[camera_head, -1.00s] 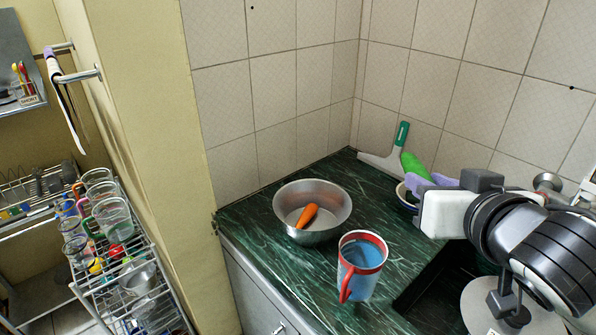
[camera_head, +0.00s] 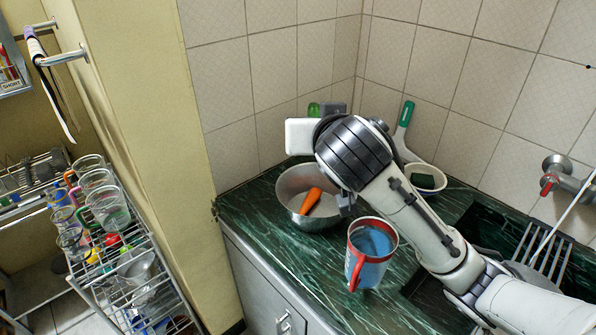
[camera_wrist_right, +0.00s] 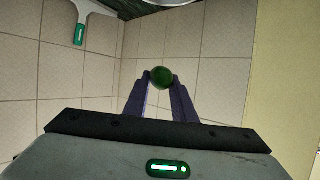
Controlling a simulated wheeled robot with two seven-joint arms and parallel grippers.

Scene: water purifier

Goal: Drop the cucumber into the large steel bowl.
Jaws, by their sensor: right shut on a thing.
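The large steel bowl (camera_head: 290,188) stands on the dark green counter with an orange carrot (camera_head: 311,201) inside. My right gripper (camera_wrist_right: 160,80) is shut on the green cucumber (camera_wrist_right: 161,76), which shows end-on between the purple fingers in the right wrist view. In the head view a bit of the cucumber (camera_head: 313,110) shows above and behind the bowl, near the tiled wall. It is apart from the bowl. My right wrist and forearm cover the bowl's right side and most of the gripper. My left gripper is not in view.
A sink is right; a rack of glasses (camera_head: 110,210) is left.

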